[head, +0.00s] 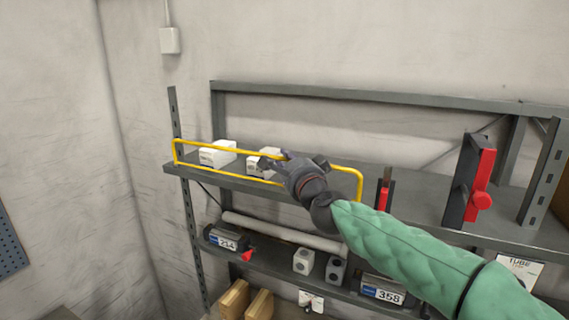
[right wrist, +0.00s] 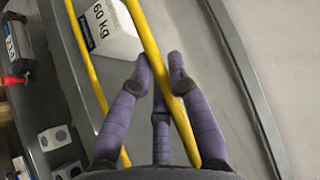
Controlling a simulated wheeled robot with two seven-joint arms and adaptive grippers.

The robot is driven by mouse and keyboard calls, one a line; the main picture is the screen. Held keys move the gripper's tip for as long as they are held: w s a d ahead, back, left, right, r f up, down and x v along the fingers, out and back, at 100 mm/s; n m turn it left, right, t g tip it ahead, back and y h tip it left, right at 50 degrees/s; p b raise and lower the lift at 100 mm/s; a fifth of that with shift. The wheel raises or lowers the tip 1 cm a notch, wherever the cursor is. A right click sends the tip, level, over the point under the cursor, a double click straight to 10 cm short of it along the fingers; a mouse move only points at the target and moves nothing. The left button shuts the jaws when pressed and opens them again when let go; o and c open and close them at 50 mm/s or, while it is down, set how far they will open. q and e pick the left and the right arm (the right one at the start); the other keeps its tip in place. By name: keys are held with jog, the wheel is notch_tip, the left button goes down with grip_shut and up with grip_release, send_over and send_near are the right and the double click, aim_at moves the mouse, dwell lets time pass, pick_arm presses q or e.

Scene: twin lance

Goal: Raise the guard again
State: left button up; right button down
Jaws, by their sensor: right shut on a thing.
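The guard (head: 218,141) is a yellow tube frame standing along the front edge of the upper shelf in the head view. Its yellow bars also cross the right wrist view (right wrist: 147,35). My right gripper (head: 279,160) is at the upper bar of the guard, near the middle of its length. In the right wrist view its purple fingers (right wrist: 162,72) are closed around one yellow bar. My right arm, in a green sleeve, hides part of the guard and shelf. My left gripper is not in view.
White boxes (head: 218,153) stand on the upper shelf (head: 230,181) behind the guard. A red-handled device (head: 482,180) stands at the right. The lower shelf holds labelled units (head: 228,240), grey-white blocks (head: 303,261) and a long tube (head: 285,231).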

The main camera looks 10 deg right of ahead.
jog(key=shift+w+d+r, duration=0.1)
jog(key=shift+d+r, duration=0.1)
dwell(0.3)
jog(key=c, duration=1.1)
grip_release()
jog(key=shift+c, duration=0.2)
jog(key=shift+a+f, duration=0.1)
jog(key=s+d, duration=0.2)
jog(key=s, duration=1)
jog(key=shift+d+f, duration=0.15)
jog(key=shift+f, duration=0.1)
jog(key=shift+w, duration=0.1)
